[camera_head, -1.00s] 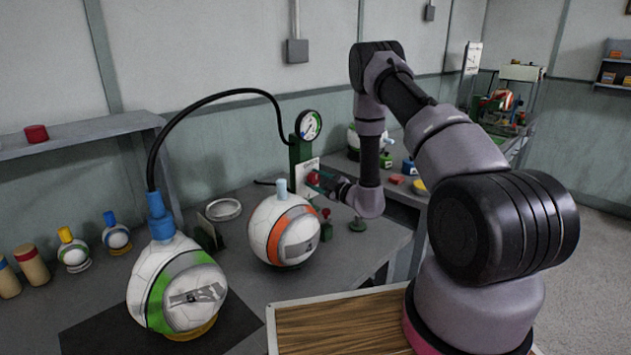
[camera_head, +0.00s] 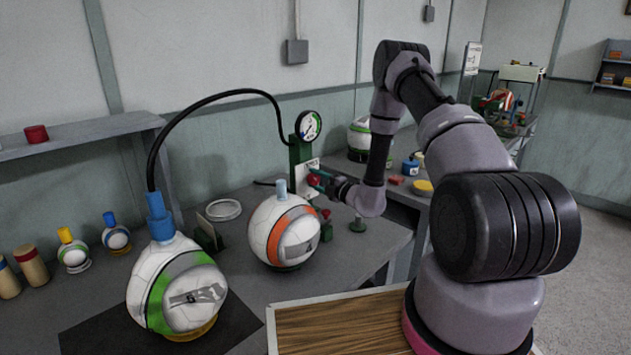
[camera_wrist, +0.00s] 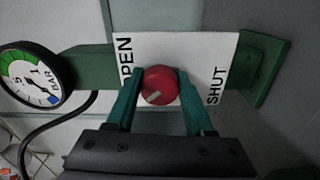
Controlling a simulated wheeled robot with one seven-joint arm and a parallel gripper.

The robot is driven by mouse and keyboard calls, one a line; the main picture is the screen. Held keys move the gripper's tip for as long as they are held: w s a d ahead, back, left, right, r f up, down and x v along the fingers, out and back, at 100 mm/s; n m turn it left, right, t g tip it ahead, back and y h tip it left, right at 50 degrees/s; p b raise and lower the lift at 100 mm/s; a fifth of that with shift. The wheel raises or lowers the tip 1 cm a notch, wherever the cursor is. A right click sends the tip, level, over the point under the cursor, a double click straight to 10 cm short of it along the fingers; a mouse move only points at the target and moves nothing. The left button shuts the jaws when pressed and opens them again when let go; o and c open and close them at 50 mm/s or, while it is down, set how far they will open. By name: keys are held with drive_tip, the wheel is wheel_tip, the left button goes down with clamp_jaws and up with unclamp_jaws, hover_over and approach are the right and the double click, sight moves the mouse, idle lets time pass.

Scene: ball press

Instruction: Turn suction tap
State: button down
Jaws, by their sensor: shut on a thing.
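The suction tap is a round red knob (camera_wrist: 158,85) with a pale pointer mark, on a white plate (camera_wrist: 208,48) lettered OPEN on the left and SHUT on the right in the wrist view. The pointer mark lies in the knob's lower left part, slanting. My gripper (camera_wrist: 160,84) has its two green fingers on either side of the knob, shut on it. In the head view the knob (camera_head: 314,180) shows partly, with my gripper (camera_head: 317,177) at it. The plate is fixed to a green post (camera_head: 299,152).
A dial gauge (camera_head: 309,125) tops the post, with a black hose running to a green-striped ball (camera_head: 160,285). An orange-striped ball (camera_head: 265,225) stands close to my gripper on the left. A small green-based item (camera_head: 357,225) stands at the right.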

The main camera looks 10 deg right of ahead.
drive_tip(key=n, duration=0.5)
drive_tip(key=shift+n, duration=0.3)
drive_tip(key=shift+s+n, duration=0.1)
drive_tip(key=shift+n, duration=2.1)
drive_tip(key=shift+c, duration=1.4)
unclamp_jaws()
drive_tip(key=shift+r, duration=0.1)
drive_tip(key=v, duration=1)
drive_tip(key=shift+s+d, duration=0.25)
drive_tip(key=shift+s, duration=0.1)
